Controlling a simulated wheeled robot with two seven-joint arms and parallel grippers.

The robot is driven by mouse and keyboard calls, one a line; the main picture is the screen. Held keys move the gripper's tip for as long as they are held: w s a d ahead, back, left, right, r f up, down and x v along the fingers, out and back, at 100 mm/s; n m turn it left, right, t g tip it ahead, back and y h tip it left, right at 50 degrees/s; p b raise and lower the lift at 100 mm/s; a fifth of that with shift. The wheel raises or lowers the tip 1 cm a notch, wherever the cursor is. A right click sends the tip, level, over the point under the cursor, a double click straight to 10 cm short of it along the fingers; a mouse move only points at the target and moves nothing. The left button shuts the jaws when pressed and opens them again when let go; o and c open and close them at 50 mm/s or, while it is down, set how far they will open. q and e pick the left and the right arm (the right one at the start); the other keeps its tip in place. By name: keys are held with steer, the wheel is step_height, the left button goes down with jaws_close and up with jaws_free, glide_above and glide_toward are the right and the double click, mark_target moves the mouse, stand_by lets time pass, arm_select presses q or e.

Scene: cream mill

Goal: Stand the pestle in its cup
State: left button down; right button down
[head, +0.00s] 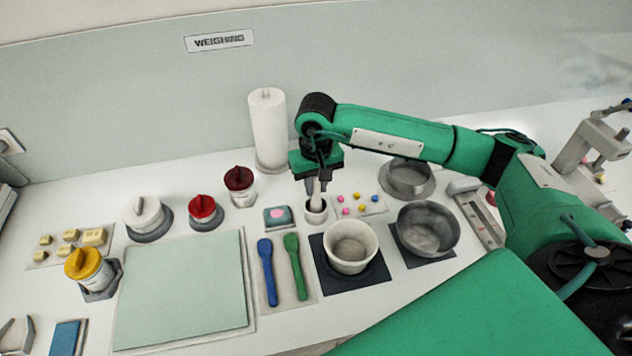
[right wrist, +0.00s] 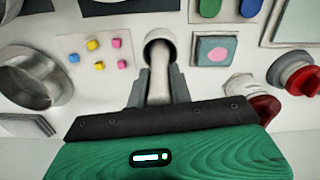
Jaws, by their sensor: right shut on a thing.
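The pestle (head: 316,190) is a pale, upright rod held by my right gripper (head: 317,183), which points down at the middle back of the table. Its lower end is at the mouth of a small white cup (head: 316,212). In the right wrist view the pestle (right wrist: 159,75) runs between the two grey fingers of the right gripper (right wrist: 159,88) and its far end lies within the round rim of the cup (right wrist: 160,37). How deep it sits in the cup cannot be told. My left gripper is not in view.
A mat with small coloured pieces (head: 359,204) lies right of the cup, and a pink-topped pad (head: 277,217) lies left. A white bowl (head: 350,246) and grey bowl (head: 428,228) stand in front. A paper roll (head: 267,130) stands behind. The large pale mat (head: 182,292) is bare.

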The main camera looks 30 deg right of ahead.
steer(key=shift+f+b, duration=0.2)
steer(key=shift+b, duration=0.1)
steer(key=c, duration=1.3)
jaws_free()
steer(key=shift+r, duration=0.1)
steer(key=shift+o, duration=0.2)
steer(key=shift+r+p, duration=0.15)
steer(key=shift+p, duration=0.15)
steer(key=shift+r, duration=0.2)
step_height(320, 180, up, 10)
steer(key=b, duration=0.4)
steer(key=shift+r, duration=0.8)
